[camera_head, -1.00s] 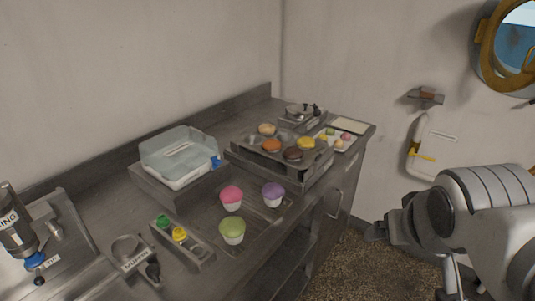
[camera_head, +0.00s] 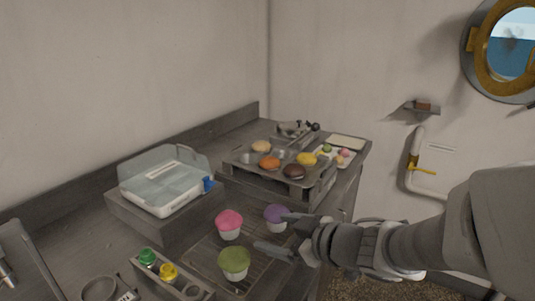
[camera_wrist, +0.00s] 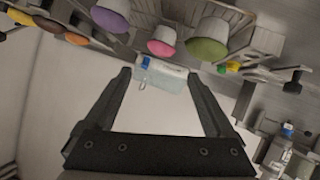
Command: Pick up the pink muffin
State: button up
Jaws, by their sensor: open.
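The pink muffin (camera_head: 229,222) stands upright in a white cup on a wire rack on the counter, with the purple muffin (camera_head: 275,216) to its right and the green muffin (camera_head: 234,262) nearer the front. My gripper (camera_head: 268,232) is open and empty, its fingers pointing left towards the pink muffin from the right. In the wrist view the pink muffin (camera_wrist: 162,42) is at the top middle, beyond the open fingers of my gripper (camera_wrist: 158,76). The purple muffin (camera_wrist: 111,16) and green muffin (camera_wrist: 208,42) flank it there. The pink muffin is not between the fingers.
A clear-lidded box (camera_head: 165,182) stands on a raised block behind the muffins. A holder with green and yellow-capped bottles (camera_head: 168,273) is at the front left.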

jog(key=p, duration=0.2)
jog(key=b, duration=0.2)
send_near(235, 223)
jog(key=x, duration=0.4)
jog(key=shift+w+f, duration=0.25)
jog(key=shift+f, duration=0.2)
jog(key=shift+r+b+x, duration=0.2)
jog(key=shift+b+x, duration=0.7)
jog(key=shift+x, duration=2.25)
jog(key=shift+a, duration=0.15)
jog(key=c, duration=0.6)
jog(key=shift+r, duration=0.15)
